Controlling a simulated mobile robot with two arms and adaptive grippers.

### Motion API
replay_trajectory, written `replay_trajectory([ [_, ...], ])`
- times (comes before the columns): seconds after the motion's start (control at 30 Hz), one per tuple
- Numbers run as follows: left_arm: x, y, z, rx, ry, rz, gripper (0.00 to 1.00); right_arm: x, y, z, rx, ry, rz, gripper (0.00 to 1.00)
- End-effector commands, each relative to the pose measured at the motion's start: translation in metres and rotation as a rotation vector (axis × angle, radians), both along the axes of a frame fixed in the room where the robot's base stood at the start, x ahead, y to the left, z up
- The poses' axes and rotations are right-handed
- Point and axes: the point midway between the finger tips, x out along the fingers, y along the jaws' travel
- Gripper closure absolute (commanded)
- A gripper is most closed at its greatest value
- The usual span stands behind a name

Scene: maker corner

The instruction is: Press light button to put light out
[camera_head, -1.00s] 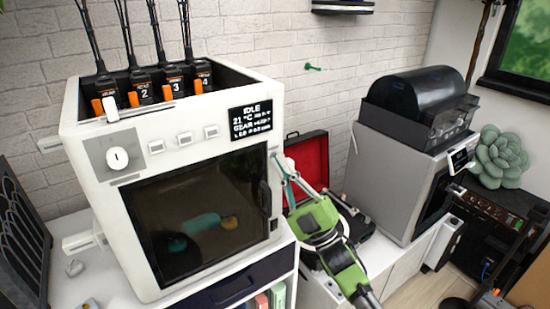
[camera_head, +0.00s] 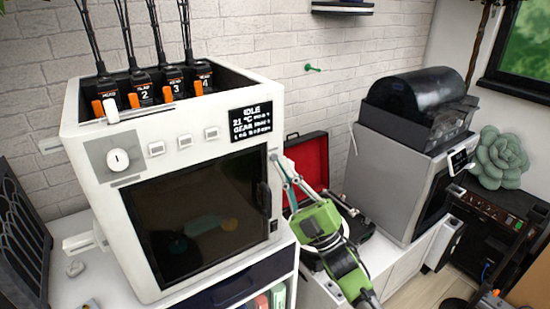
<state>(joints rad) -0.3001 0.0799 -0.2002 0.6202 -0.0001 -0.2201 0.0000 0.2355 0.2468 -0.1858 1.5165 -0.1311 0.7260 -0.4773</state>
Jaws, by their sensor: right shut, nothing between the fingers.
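The white 3D printer (camera_head: 95,190) stands at the left with its dark front window (camera_head: 190,250). The inside is dim, with faint teal shapes behind the glass. Three small pale buttons sit in a row on its upper front: left button (camera_head: 157,148), middle button (camera_head: 184,141) and right button (camera_head: 211,133). A small black switch (camera_head: 273,225) is on the right front edge. I cannot tell which is the light button. My right gripper (camera_head: 277,162) is shut and empty beside the printer's right front edge, below the display. I cannot tell whether it touches. My left gripper is not in view.
The display (camera_head: 250,121) reads IDLE. A round knob (camera_head: 117,160) is at the printer's upper left. An open red-lined case (camera_head: 308,170) lies behind my right arm. A grey machine with a black drum (camera_head: 415,92) stands to the right.

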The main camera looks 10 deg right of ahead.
Motion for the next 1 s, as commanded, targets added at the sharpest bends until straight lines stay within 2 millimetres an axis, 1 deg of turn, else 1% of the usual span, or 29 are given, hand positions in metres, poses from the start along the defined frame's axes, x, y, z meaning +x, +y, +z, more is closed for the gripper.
replay_trajectory([
  [0.17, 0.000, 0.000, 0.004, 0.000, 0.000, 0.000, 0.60, -0.006, -0.002, 0.001, 0.000, 0.000, 0.000, 1.00],
  [0.6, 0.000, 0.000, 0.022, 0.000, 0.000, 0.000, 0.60, -0.047, -0.017, 0.001, 0.000, 0.001, 0.000, 1.00],
  [0.7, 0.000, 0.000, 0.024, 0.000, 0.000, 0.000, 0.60, -0.053, -0.020, 0.001, 0.000, 0.001, -0.001, 1.00],
  [1.0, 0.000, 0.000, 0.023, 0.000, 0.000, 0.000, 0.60, -0.056, -0.021, 0.000, 0.000, 0.000, 0.000, 1.00],
])
